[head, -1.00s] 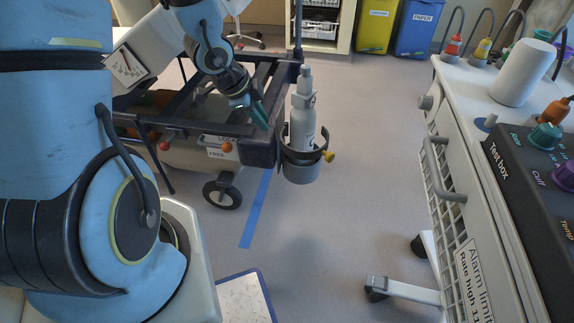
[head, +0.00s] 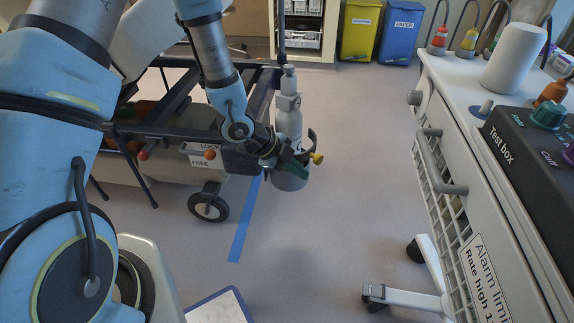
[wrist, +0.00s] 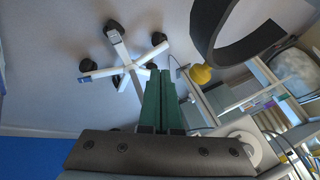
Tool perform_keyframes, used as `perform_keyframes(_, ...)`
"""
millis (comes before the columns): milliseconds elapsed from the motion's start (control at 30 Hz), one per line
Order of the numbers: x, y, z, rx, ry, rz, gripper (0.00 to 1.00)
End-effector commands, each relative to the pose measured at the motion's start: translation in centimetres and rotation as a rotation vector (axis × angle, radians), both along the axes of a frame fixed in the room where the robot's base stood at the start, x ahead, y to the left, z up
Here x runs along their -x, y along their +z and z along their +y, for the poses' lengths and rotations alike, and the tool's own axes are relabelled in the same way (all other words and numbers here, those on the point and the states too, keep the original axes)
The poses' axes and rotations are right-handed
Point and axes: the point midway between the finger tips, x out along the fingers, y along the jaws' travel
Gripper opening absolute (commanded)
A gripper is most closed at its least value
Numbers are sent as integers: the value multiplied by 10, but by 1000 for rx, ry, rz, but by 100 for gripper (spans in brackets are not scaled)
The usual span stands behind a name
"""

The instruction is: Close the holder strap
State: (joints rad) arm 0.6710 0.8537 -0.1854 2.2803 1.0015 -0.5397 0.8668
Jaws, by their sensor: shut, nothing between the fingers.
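A white bottle (head: 289,112) stands upright in a grey holder cup (head: 289,184) at the corner of the dark stretcher frame. The holder's black curved strap (head: 312,138) shows to the right of the bottle, with a yellow knob (head: 317,158) beside it. In the wrist view the strap (wrist: 212,52) is a wide black arc at upper right, with the knob (wrist: 200,74) below it. My gripper (head: 298,160), with green fingers, is shut and empty in front of the bottle. The fingers (wrist: 160,76) are left of the knob. Whether they touch the holder cannot be told.
A stretcher frame (head: 180,131) with orange knobs stands at left. A white trolley (head: 458,140) with a black test box (head: 525,135) stands at right. Yellow (head: 360,30) and blue (head: 398,32) bins stand at the back. The floor between stretcher and trolley is clear.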

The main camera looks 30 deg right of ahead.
Motion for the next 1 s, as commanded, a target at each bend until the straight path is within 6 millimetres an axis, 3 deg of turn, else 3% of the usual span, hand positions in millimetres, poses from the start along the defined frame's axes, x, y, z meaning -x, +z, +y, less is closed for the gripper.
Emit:
perform_keyframes(200, -12, 7, -25, 3, 3, -3, 0)
perform_keyframes(767, -14, 6, -31, 2, 11, -4, 0)
perform_keyframes(1000, -15, 2, -45, 4, 85, -5, 0)
